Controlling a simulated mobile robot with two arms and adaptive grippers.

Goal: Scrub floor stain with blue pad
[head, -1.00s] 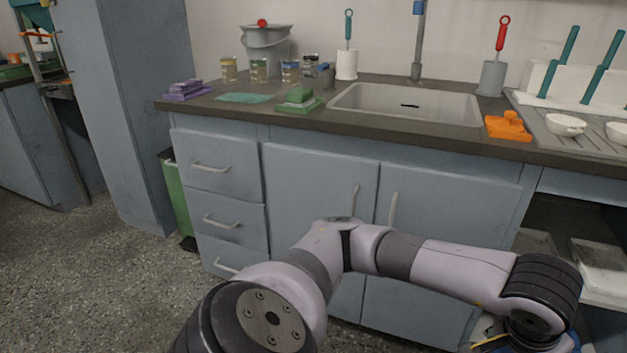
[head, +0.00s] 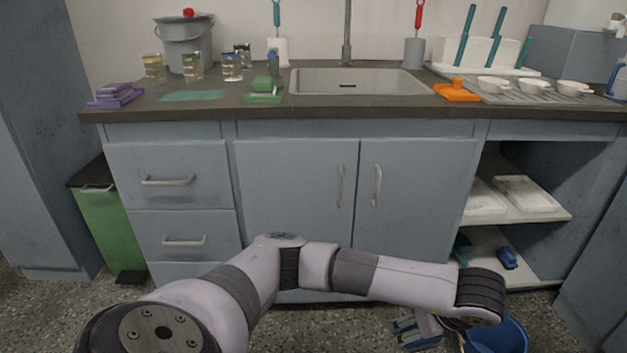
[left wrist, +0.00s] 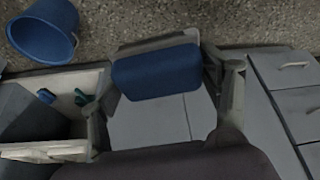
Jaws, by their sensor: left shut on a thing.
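My left gripper (head: 418,332) is low in front of the sink cabinet in the head view, near a blue bucket (head: 500,337). In the left wrist view it is shut on a blue pad (left wrist: 155,72), which lies across between its fingers. The pad is held above the floor, and its underside is hidden. The bucket also shows in the left wrist view (left wrist: 44,32), apart from the pad. No stain can be made out on the speckled floor (left wrist: 130,22). My right gripper is out of view.
The sink cabinet (head: 297,190) closes off the space ahead. A green bin (head: 112,230) stands at the left. Open shelves (head: 535,207) at the right hold trays, with a blue item (head: 507,258) on the low shelf. An orange pad (head: 457,93) lies on the counter.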

